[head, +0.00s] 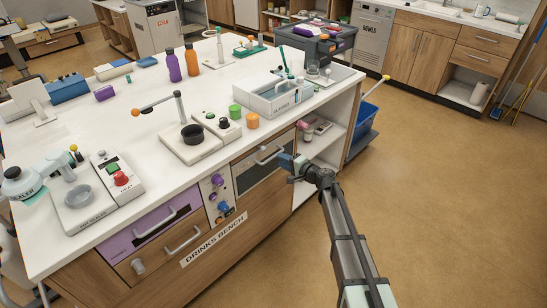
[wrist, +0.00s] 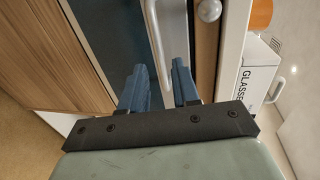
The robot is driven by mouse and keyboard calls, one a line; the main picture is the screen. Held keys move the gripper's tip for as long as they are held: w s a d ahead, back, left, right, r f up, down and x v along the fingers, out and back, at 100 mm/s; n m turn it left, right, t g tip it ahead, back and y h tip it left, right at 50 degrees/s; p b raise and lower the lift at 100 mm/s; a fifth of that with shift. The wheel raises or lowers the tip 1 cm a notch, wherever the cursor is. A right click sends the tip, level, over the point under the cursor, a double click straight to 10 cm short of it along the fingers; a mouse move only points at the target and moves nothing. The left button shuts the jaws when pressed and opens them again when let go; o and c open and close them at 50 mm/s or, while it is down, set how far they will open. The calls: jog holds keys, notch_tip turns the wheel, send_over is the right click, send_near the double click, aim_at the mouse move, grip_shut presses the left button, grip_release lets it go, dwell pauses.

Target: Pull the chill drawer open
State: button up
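A steel-framed front with a dark panel (head: 262,168) and a pale bar handle (head: 268,155) is set under the counter edge; I cannot read a label naming it the chill drawer. It looks shut. My gripper (head: 287,160) is at the right end of this handle. In the wrist view, the handle (wrist: 154,35) runs between the two blue fingertips of my gripper (wrist: 159,66), with gaps visible beside it. The fingers are apart and not closed on it. The dark panel (wrist: 112,28) lies behind. Whether the fingers touch the handle is unclear.
A purple-fronted drawer (head: 130,232) and a wooden drawer (head: 155,262) are at the bench's left. A knob panel (head: 216,197) adjoins the dark front. Open shelves (head: 325,140) are to the right; the floor (head: 430,190) is clear.

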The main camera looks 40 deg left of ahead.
aim_at(273, 156)
jog(key=shift+x, duration=3)
grip_shut()
